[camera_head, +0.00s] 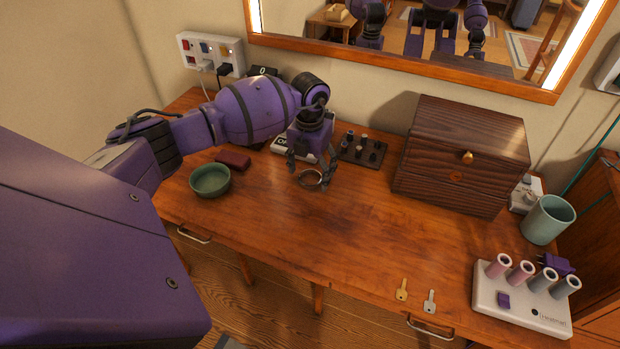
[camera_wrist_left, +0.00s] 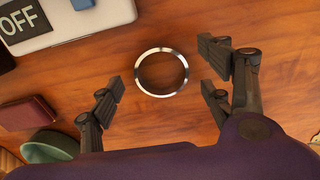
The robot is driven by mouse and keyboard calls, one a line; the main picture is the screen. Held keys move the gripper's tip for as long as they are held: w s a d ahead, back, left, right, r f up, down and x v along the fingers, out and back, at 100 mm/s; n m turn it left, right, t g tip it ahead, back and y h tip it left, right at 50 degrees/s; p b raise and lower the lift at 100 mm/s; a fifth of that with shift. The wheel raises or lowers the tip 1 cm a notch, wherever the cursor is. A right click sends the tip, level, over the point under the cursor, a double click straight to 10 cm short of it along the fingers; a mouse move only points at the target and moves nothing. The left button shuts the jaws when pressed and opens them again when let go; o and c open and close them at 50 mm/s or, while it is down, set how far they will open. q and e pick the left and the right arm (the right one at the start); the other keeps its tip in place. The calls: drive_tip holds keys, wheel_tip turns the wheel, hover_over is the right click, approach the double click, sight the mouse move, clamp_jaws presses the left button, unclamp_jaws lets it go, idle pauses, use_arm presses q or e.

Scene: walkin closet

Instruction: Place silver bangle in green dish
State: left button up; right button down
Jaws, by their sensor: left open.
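The silver bangle (camera_head: 310,178) lies flat on the wooden table in the head view. In the left wrist view the bangle (camera_wrist_left: 161,72) is a thin shiny ring between and just beyond my fingertips. My left gripper (camera_head: 312,172) is open above the bangle, its fingers apart on either side; it also shows in the left wrist view (camera_wrist_left: 166,80). It holds nothing. The green dish (camera_head: 210,187) stands on the table to the left of the bangle and looks empty. Part of the dish (camera_wrist_left: 50,147) shows at the lower left of the wrist view. My right gripper is not seen directly.
A dark rack of small items (camera_head: 362,149) stands behind the bangle. A dark red box (camera_head: 233,160) lies behind the dish. A wooden chest (camera_head: 462,155) stands right. The table between the bangle and the front edge is clear.

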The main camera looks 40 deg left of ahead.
use_arm(q)
drive_tip(key=shift+f, duration=0.3)
drive_tip(key=shift+s, duration=0.1)
drive_tip(key=shift+c, duration=0.5)
drive_tip(key=c, duration=1.1)
drive_tip(key=shift+r, duration=0.1)
drive_tip(key=shift+r, duration=0.55)
drive_tip(key=s+d+r, duration=0.1)
drive_tip(key=s+r, duration=0.3)
drive_tip(key=s+d+r, duration=0.1)
drive_tip(key=s+r, duration=0.2)
drive_tip(key=s, duration=0.2)
drive_tip(key=s+d+r, duration=0.2)
drive_tip(key=s+r, duration=0.2)
drive_tip(key=shift+s+d+r, duration=0.1)
drive_tip(key=shift+s+r, duration=0.1)
drive_tip(key=shift+r, duration=0.15)
